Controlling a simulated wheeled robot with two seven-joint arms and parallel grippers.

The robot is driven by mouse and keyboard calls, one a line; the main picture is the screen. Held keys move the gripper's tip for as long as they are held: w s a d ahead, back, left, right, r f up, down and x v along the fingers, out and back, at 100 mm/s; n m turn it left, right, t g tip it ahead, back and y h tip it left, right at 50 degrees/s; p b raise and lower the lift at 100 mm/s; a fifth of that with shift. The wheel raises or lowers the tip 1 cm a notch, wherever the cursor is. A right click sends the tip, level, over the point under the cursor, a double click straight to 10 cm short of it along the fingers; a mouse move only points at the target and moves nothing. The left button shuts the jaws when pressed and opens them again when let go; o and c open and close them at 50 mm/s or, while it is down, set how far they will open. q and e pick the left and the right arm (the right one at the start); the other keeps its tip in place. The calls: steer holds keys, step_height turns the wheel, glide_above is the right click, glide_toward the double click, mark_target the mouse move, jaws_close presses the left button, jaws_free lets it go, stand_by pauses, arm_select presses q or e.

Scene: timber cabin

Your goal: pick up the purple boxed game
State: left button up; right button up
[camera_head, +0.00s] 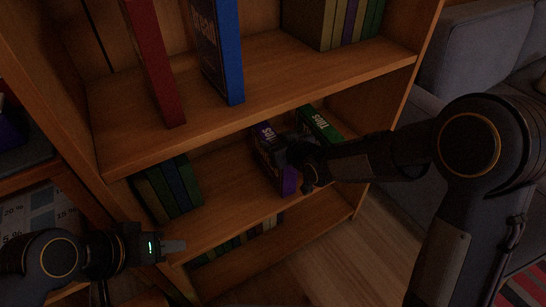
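The purple boxed game (267,146) stands upright on the middle shelf of the wooden bookcase, its lower front edge showing purple near the shelf's front. My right gripper (308,178) is at its right side and covers part of its face. The fingers are dark and small, so I cannot tell whether they are open, shut or touching the box. My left gripper (173,246) is at the lower left, in front of the bookcase and well away from the game. Its fingers look close together and hold nothing visible.
A green boxed game (318,122) stands just right of the purple one, behind my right arm. Books (168,190) stand at the left of the same shelf. A red box (154,62) and a blue box (217,50) stand above. A grey sofa (470,45) is at right.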

jaws_close()
steer(key=shift+r, duration=0.2)
